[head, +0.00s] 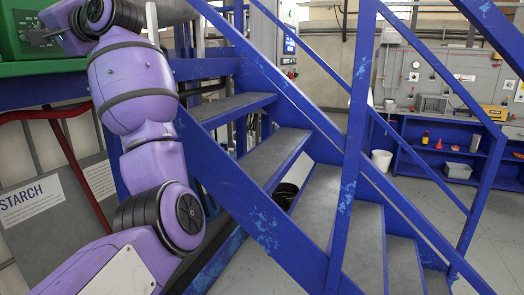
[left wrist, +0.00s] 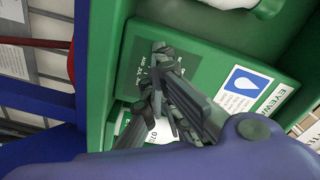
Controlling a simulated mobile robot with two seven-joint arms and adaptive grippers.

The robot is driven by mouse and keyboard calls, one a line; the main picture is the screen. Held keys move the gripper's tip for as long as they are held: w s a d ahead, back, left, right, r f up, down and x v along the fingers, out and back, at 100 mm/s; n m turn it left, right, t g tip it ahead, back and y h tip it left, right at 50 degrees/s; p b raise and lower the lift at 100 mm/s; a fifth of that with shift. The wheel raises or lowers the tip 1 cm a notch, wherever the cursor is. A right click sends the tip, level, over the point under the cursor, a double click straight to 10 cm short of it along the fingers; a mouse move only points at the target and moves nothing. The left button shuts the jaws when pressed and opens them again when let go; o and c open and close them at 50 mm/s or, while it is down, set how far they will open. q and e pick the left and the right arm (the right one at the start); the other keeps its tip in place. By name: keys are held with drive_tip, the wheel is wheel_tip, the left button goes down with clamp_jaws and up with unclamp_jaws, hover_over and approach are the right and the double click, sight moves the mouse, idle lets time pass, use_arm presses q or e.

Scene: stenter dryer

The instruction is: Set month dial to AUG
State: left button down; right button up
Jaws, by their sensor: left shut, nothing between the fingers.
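A green eyewash box (left wrist: 210,50) fills much of the left wrist view, and part of it shows at the top left of the head view (head: 14,45). Small white lettering and a pale plate (left wrist: 163,132) show on its face, partly hidden behind my fingers. I cannot read a month setting or make out the dial clearly. My left gripper (left wrist: 150,95) is shut and empty, in front of this lettering; I cannot tell whether it touches the face. In the head view the left gripper (head: 38,38) is small beside the green box. My right gripper is not in view.
A white label with a blue drop (left wrist: 241,82) is on the box to the right of my fingers. A blue metal staircase (head: 270,150) with railings stands to the right of my left arm. A STARCH-labelled grey panel (head: 50,225) is at the lower left.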

use_arm(q)
drive_tip(key=shift+s, duration=0.2)
drive_tip(key=v, duration=0.5)
drive_tip(key=shift+s+d+f+b, duration=0.1)
drive_tip(key=shift+s+d+b, duration=0.2)
drive_tip(key=shift+s, duration=0.1)
idle(0.4)
drive_tip(key=a+m, duration=0.1)
drive_tip(key=m, duration=0.1)
drive_tip(key=w+a+m, duration=0.1)
drive_tip(key=a+m, duration=0.1)
drive_tip(key=w+a+m, duration=0.1)
drive_tip(key=a, duration=0.1)
drive_tip(key=shift+a+f+m, duration=0.15)
drive_tip(key=shift+f+m, duration=0.05)
drive_tip(key=shift+m, duration=0.2)
idle(0.3)
